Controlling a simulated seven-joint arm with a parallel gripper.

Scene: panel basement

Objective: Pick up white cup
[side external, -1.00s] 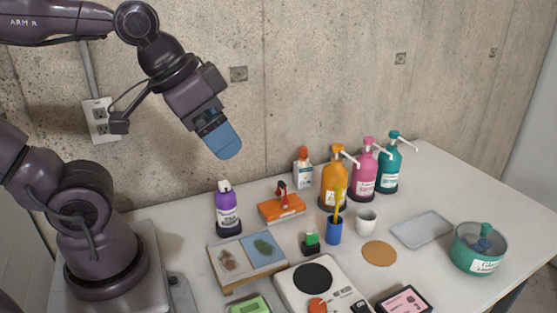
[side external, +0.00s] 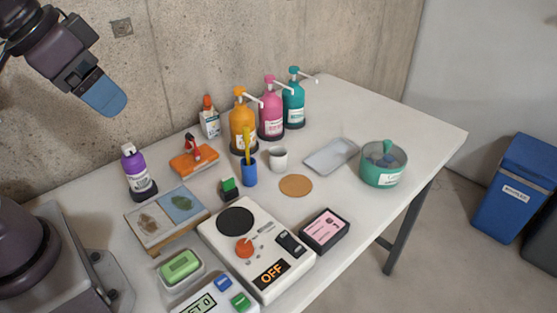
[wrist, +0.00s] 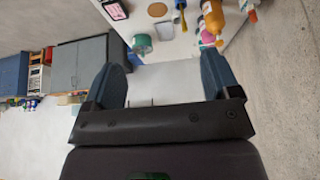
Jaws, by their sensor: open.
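The white cup (side external: 278,159) stands upright on the white table, right of a blue holder and in front of the pump bottles. I cannot make it out for certain in the wrist view. My gripper (side external: 106,100) is raised well above the table at the upper left in the side view, far from the cup. In the wrist view my gripper (wrist: 165,68) shows its two blue fingers wide apart with nothing between them.
Close around the cup are the blue holder (side external: 249,172) with a yellow item, an orange pump bottle (side external: 242,127), a tan disc (side external: 296,186) and a grey tray (side external: 331,155). A teal pot (side external: 383,173) stands farther right. A concrete wall runs behind.

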